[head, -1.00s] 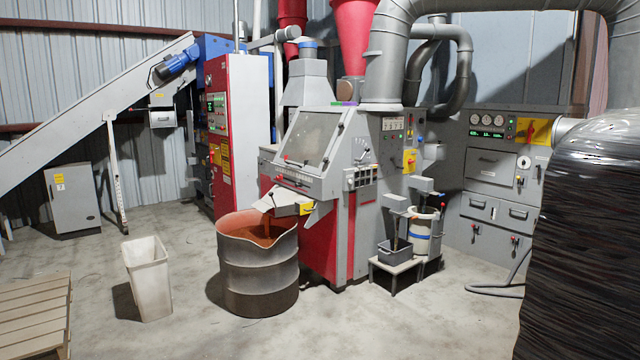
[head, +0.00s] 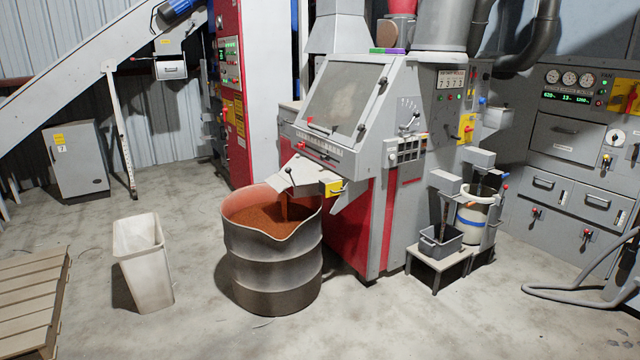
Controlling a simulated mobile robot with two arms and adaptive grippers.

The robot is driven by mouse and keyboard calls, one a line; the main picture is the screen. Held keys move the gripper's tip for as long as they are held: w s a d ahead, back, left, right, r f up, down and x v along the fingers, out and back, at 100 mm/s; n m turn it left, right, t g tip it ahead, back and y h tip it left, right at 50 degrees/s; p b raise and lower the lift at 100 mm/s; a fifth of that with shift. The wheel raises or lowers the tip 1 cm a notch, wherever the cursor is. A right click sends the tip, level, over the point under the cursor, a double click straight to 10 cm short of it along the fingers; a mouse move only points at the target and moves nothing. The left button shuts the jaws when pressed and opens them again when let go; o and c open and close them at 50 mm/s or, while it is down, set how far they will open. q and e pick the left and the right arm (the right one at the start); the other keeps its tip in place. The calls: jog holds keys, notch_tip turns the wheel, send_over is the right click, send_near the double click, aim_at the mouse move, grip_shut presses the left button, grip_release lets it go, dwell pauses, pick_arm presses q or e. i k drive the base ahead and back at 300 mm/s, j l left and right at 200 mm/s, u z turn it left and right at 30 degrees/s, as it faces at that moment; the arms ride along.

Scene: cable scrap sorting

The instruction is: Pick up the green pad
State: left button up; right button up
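A small flat green pad (head: 377,50) lies on the top of the grey and red machine (head: 345,150), at its upper edge. A purple pad (head: 397,51) lies right beside it on the right. From here I see mostly the thin front edges of both pads. Neither of my grippers shows in the head view.
A steel drum (head: 275,265) of reddish granules stands before the machine, under its spout. A white bin (head: 145,275) and a wooden pallet (head: 30,300) are to the left. A low stand with a grey tub (head: 440,242) is on the right. The front floor is mostly clear.

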aim_at(373, 51)
jog(key=i+z, duration=0.3)
jog(key=i, duration=0.2)
jog(key=i+j+z, duration=0.15)
jog(key=i+z, duration=0.15)
jog(key=i, duration=0.2)
jog(key=i+l+z, duration=0.1)
jog(key=i+z, duration=0.9)
jog(key=i+u, duration=0.2)
jog(key=i, duration=0.3)
jog(key=i+l+u, duration=0.2)
jog(key=i, duration=0.25)
jog(key=j, duration=0.1)
